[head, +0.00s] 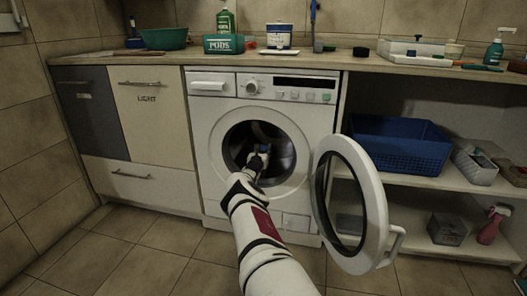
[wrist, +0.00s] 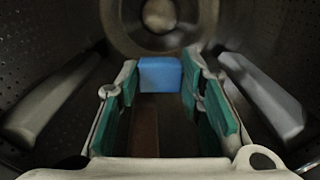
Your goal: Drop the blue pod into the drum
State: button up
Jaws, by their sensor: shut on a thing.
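The washing machine (head: 205,125) stands with its round door (head: 376,190) swung open to the right. My arm reaches through the opening, and my gripper (head: 263,150) is inside the dark metal drum (head: 284,160). In the wrist view, the blue pod (wrist: 160,74) sits between the green-padded fingertips of my gripper (wrist: 160,84), which is shut on it. The perforated drum wall (wrist: 60,62) surrounds the fingers, with a grey paddle on each side. The pod is hardly discernible in the head view.
The open door hangs close to the right of my arm. The counter above holds a PODS box (head: 224,44), a green bowl (head: 163,38) and bottles. The floor at left is clear.

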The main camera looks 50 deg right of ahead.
jog(key=o, duration=1)
jog(key=shift+c, duration=0.2)
jog(key=shift+a, duration=0.1)
jog(key=shift+s+a+f, duration=0.1)
jog(key=shift+a+f, duration=0.15)
jog(key=shift+a, duration=0.4)
jog(key=shift+s+a+r, duration=0.15)
jog(key=shift+s+a, duration=0.15)
jog(key=shift+a, duration=0.2)
jog(key=v, duration=0.9)
jog(key=shift+s, duration=0.2)
jog(key=shift+a+r, duration=0.1)
jog(key=shift+a, duration=0.05)
